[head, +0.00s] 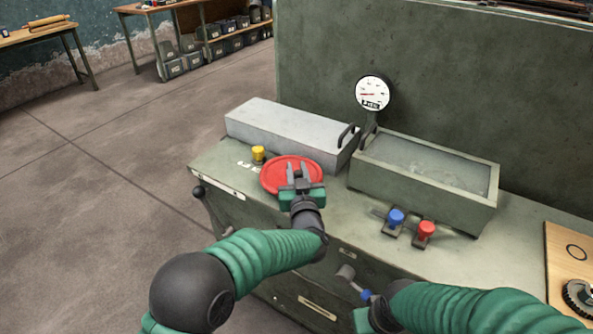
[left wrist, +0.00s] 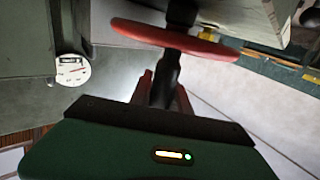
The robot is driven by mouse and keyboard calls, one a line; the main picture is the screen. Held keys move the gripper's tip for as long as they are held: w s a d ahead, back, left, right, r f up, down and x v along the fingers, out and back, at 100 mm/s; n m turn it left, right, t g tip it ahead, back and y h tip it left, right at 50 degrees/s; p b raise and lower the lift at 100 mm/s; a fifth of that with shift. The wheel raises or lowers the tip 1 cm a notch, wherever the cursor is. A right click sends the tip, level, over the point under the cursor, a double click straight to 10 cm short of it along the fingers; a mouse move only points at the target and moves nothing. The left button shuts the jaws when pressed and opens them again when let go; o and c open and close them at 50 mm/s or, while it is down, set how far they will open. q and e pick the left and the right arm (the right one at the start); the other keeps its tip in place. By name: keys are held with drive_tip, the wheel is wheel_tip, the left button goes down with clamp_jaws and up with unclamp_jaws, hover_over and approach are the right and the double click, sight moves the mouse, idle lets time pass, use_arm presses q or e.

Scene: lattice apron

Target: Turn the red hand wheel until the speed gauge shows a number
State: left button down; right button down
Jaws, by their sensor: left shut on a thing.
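The red hand wheel (head: 271,178) lies flat on the left part of the machine's green-grey top. My left gripper (head: 297,172) is over its right side, shut on the wheel. In the left wrist view the wheel's red rim (left wrist: 135,31) shows edge-on, and a dark upright handle (left wrist: 168,72) stands between the fingers of my left gripper (left wrist: 164,92). The round white speed gauge (head: 372,93) stands behind the wheel, its red needle pointing left; its small display is too small to read. The gauge also shows in the left wrist view (left wrist: 72,70). Of my right gripper, only part of a green body (head: 361,320) shows.
A yellow knob (head: 258,153) is behind the wheel, beside a long grey box (head: 285,130). A green tray-like box (head: 425,180) stands right, with a blue knob (head: 396,216) and a red knob (head: 426,230) before it. A wooden board (head: 562,240) lies far right.

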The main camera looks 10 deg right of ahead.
use_arm(q)
drive_tip(key=shift+r, duration=0.2)
idle(0.6)
drive_tip(key=c, duration=1.5)
unclamp_jaws()
drive_tip(key=shift+c, duration=0.2)
drive_tip(key=o, duration=0.3)
drive_tip(key=shift+w+f, duration=0.1)
drive_tip(key=shift+f, duration=0.05)
